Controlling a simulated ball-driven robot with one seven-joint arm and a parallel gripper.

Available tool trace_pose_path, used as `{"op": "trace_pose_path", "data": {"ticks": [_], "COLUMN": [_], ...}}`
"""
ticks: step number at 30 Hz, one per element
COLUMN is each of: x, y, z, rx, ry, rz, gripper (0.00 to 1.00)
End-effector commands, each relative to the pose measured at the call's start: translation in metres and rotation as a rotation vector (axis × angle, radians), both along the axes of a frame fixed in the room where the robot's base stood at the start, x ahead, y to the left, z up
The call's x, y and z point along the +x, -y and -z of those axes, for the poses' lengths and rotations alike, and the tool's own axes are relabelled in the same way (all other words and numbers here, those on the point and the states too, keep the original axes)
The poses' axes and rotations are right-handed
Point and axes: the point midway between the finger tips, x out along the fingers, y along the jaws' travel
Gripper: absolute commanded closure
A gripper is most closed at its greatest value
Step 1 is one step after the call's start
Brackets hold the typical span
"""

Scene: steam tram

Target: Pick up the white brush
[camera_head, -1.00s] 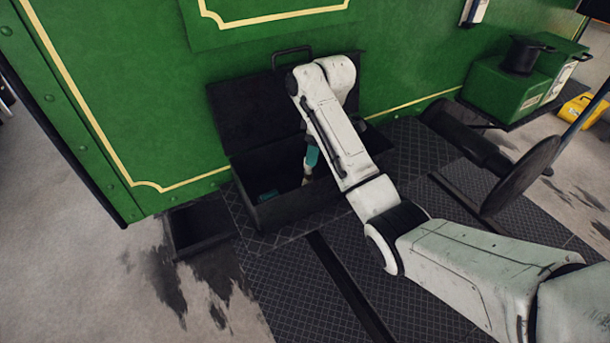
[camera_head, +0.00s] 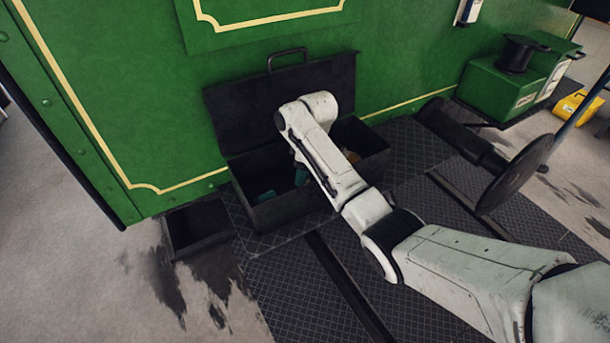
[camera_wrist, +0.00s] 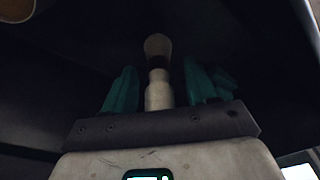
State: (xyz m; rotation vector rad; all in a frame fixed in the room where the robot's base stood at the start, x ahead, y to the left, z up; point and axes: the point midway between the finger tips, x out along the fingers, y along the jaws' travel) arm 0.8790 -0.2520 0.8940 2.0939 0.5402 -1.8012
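The white brush (camera_wrist: 158,92) shows in the wrist view as a pale handle with a dark band and a rounded light end. It lies between the two teal fingers of my gripper (camera_wrist: 159,68). The fingers are apart, with a narrow gap visible on each side of the handle, so my gripper is open around it. In the head view my arm reaches down into the black open box (camera_head: 285,213), with a bit of a teal finger showing inside. The brush is hidden or not distinguishable there.
The box's raised lid (camera_head: 235,110) leans by the green tram wall (camera_head: 110,95). A teal thing (camera_head: 266,196) lies in the box's left part, and a brownish thing (camera_head: 352,157) in its right part. The box walls stand close around my gripper.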

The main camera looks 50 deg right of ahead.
Motion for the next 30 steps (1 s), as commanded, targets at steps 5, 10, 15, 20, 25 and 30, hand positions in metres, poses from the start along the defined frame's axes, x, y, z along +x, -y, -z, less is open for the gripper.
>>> {"op": "trace_pose_path", "data": {"ticks": [5,10,15,20,25,30], "x": [0.000,0.000,0.000,0.000,0.000,0.001], "y": [0.000,0.000,0.000,0.000,0.000,0.000], "z": [0.000,0.000,-0.001,-0.001,-0.001,-0.016], "rx": [0.000,0.000,0.000,-0.001,-0.001,-0.002], "ry": [0.000,0.000,0.000,0.000,0.000,0.003], "rz": [0.000,0.000,0.000,0.000,0.000,-0.001], "gripper": [0.60,0.76,0.92,1.00,1.00,1.00]}}
